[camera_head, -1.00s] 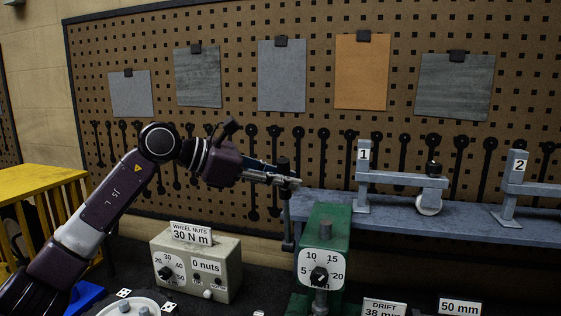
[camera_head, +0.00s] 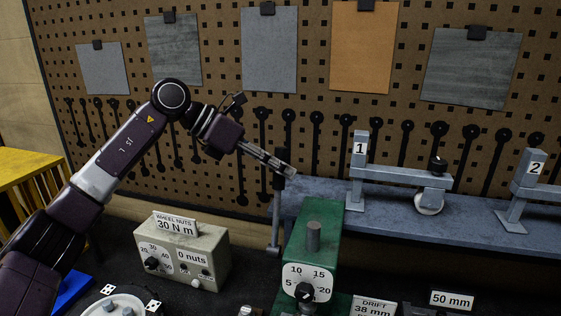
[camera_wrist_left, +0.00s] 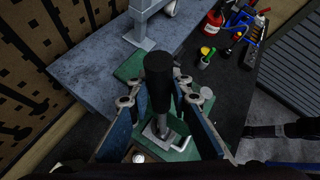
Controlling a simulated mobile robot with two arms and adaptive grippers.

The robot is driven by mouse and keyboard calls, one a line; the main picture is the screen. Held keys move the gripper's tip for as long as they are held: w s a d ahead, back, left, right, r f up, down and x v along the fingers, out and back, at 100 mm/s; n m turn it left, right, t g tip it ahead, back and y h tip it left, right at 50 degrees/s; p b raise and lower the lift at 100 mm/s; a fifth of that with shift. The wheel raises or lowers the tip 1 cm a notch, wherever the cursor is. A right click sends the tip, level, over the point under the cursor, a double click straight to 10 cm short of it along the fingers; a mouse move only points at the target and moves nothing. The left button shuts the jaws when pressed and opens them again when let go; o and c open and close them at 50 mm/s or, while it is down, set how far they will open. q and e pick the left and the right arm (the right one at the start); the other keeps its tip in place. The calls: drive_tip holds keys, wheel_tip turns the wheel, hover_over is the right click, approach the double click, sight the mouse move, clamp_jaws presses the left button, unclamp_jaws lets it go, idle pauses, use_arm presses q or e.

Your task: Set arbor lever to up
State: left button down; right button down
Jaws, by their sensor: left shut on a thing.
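The arbor press (camera_head: 330,222) is the green machine with a numbered dial on the bench. Its arbor lever (camera_head: 276,215) stands nearly upright at the press's left side, a grey rod with a black handle at the top. My left gripper (camera_head: 284,168) is shut on the black handle of the lever. In the left wrist view the black handle (camera_wrist_left: 158,75) rises between the two fingers, and the green press shows below. The fingers hide part of the rod there. My right gripper is not in view.
A grey-green wheel nuts box (camera_head: 195,255) stands left of the press. A raised grey shelf (camera_head: 400,215) behind it bears stands marked 1 and 2. A pegboard (camera_head: 330,120) closes off the back. A yellow frame (camera_head: 30,165) stands at the far left.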

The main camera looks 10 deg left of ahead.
use_arm(q)
drive_tip(key=shift+w+r, duration=0.1)
drive_tip(key=shift+r, duration=0.05)
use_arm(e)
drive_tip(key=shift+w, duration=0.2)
use_arm(q)
drive_tip(key=c, duration=2.2)
unclamp_jaws()
drive_tip(key=o, duration=0.5)
drive_tip(key=shift+w, duration=0.1)
drive_tip(key=shift+c, duration=0.2)
drive_tip(key=shift+f, duration=0.2)
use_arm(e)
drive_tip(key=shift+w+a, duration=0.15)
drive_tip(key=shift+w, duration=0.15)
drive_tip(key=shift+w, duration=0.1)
use_arm(q)
drive_tip(key=v, duration=1.2)
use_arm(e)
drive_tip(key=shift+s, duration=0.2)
